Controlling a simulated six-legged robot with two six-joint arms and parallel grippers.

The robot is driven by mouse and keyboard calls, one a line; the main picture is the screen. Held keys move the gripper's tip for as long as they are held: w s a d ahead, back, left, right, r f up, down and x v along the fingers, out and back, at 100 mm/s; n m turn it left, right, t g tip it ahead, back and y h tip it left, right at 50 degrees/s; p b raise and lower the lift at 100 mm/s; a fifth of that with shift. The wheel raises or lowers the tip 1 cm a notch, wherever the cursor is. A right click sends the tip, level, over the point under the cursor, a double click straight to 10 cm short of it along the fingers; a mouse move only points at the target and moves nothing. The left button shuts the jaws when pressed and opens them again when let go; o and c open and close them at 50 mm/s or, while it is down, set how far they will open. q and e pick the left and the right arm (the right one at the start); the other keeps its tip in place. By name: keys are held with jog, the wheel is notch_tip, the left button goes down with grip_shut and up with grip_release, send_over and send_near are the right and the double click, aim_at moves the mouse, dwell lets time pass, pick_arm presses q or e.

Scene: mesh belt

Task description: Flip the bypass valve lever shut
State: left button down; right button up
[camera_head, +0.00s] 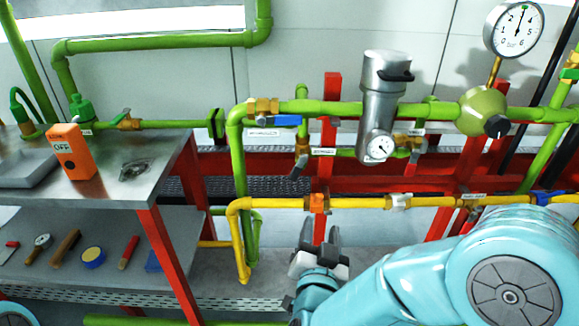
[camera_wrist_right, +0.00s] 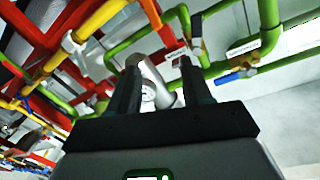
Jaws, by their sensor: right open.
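A blue lever (camera_head: 285,120) lies along the upper green pipe beside a brass valve (camera_head: 263,106). Below it, a grey lever (camera_head: 298,165) hangs slanted from a brass valve on the lower green branch. The labels are too small to read, so I cannot tell which one is the bypass. The blue lever also shows in the right wrist view (camera_wrist_right: 235,76), right of the fingers. My right gripper (camera_head: 320,238) is open and empty, fingers pointing up, below the yellow pipe and both levers. Its fingers also show in the wrist view (camera_wrist_right: 160,72). My left gripper is out of view.
A silver filter housing (camera_head: 385,90) with a small gauge stands right of the levers. A yellow pipe (camera_head: 430,202) and red frame posts (camera_head: 332,95) are close to the gripper.

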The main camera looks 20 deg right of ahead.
jog(key=a+r+n+t+y, duration=0.1)
jog(key=a+r+y, duration=0.1)
jog(key=a, duration=0.3)
send_near(296, 173)
jog(key=x, duration=0.8)
jog(key=shift+p, duration=0.3)
grip_shut()
